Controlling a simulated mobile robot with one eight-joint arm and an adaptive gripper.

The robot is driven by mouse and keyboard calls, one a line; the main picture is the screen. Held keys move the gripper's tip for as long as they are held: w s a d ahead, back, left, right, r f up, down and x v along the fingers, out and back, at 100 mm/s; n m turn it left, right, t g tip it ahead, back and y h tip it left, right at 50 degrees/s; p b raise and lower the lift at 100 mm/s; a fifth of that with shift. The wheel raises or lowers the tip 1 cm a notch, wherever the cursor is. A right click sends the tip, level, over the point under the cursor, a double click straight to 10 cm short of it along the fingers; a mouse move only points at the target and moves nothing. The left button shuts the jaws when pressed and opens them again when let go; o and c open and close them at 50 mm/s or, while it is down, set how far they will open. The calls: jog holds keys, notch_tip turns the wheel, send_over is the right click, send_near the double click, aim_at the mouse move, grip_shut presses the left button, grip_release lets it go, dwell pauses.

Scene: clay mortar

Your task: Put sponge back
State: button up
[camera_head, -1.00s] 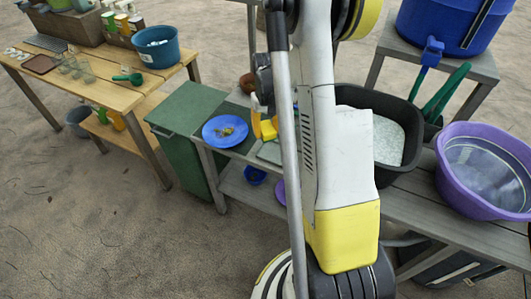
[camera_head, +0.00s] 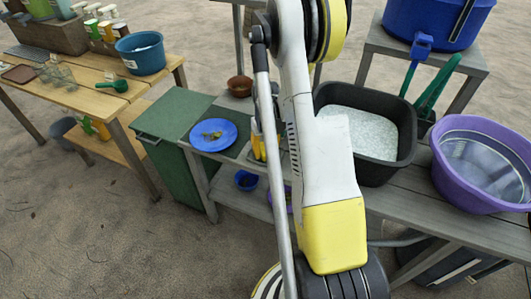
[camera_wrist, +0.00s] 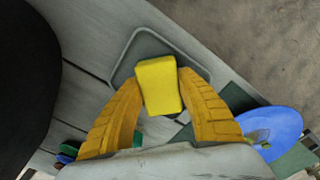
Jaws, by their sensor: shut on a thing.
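The yellow sponge (camera_wrist: 159,85) is held between the two yellow-orange fingers of my gripper (camera_wrist: 156,100) in the wrist view. Behind it, a shallow grey tray with a raised rim (camera_wrist: 120,73) lies on the grey bench; the sponge overlaps its middle. I cannot tell whether the sponge touches the tray. In the head view, my gripper (camera_head: 258,144) is partly hidden behind my arm, to the right of the blue plate, and most of the tray is hidden.
The blue plate (camera_head: 214,144) with food bits lies left of my gripper; a brown bowl (camera_head: 240,86) stands behind. A black tub (camera_head: 384,169) and a purple basin (camera_head: 456,188) stand to the right. A green bin (camera_head: 171,158) adjoins the bench's left end.

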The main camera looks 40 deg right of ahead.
aim_at(265, 148)
jog(key=shift+f, duration=0.2)
jog(key=o, duration=1.2)
jog(key=shift+r, duration=0.1)
jog(key=shift+o, duration=0.2)
jog(key=shift+r, duration=0.1)
notch_tip(265, 148, up, 12)
jog(key=p, duration=0.5)
jog(key=a+r+n+t, duration=0.1)
jog(key=a+r+t, duration=0.1)
jog(key=a+r, duration=0.75)
jog(key=s+a+r+n+t, duration=0.1)
jog(key=s+a+r, duration=0.4)
jog(key=a, duration=0.5)
jog(key=s+a+r+n+t, duration=0.2)
jog(key=s+a+r+t, duration=0.2)
jog(key=a, duration=0.5)
jog(key=s+r, duration=0.1)
jog(key=s, duration=0.1)
jog(key=shift+s+a+r+n, duration=0.15)
jog(key=shift+s+a+n, duration=0.15)
jog(key=shift+s+a, duration=0.1)
